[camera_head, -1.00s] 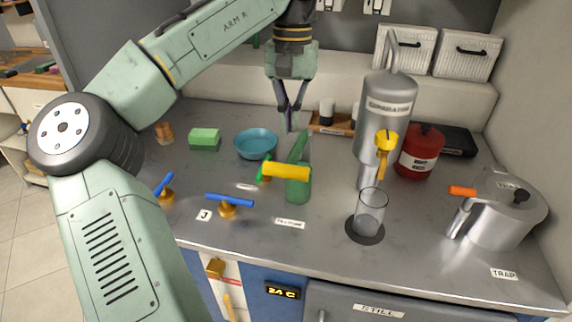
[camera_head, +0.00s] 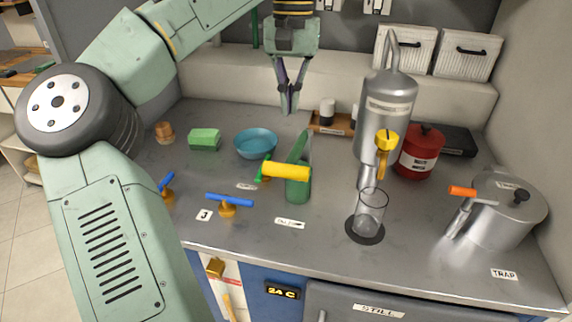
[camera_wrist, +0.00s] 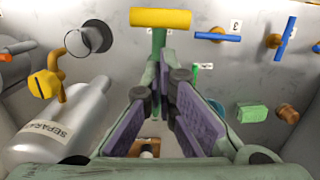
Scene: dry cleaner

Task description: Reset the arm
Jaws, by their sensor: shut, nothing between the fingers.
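My gripper (camera_head: 289,103) hangs fingers-down from my green arm, above the back of the metal counter. Its fingers come together at the tips and hold nothing. In the wrist view my gripper (camera_wrist: 168,62) shows its purple pads close together at the tips. The green stand with the yellow handle (camera_head: 286,172) is below and in front of it, apart from the fingers. The steel separator (camera_head: 385,115) stands to its right. The blue bowl (camera_head: 256,143) lies below and to its left.
On the counter (camera_head: 330,255) are a green sponge (camera_head: 204,139), blue-handled valves (camera_head: 229,200), a glass beaker (camera_head: 370,212), a red can (camera_head: 419,152) and a steel trap pot (camera_head: 508,215). White baskets (camera_head: 467,57) stand on the back ledge. The air around my gripper looks clear.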

